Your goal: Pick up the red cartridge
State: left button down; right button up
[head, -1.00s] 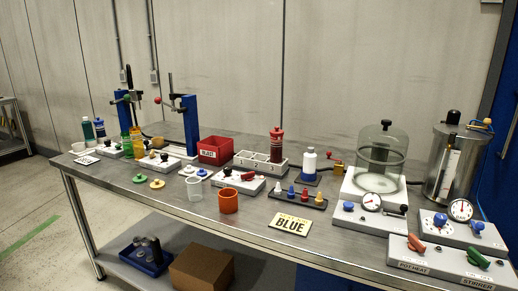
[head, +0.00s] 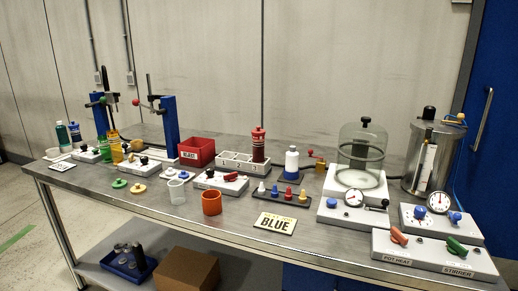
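The red cartridge (head: 258,144) has a red cap and a dark red body. It stands upright in the white numbered rack (head: 240,166) near the back middle of the table, in the right-hand part of the rack. Its lower end is hidden by the rack. Neither of my grippers shows in the head view.
A glass bell jar (head: 361,150) stands further right.

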aim_at(258, 141)
jog(key=i+j+u, duration=0.2)
jog(key=u, duration=0.15)
jog(key=i+j+u, duration=0.15)
jog(key=i+u, duration=0.5)
jog(key=i, duration=0.1)
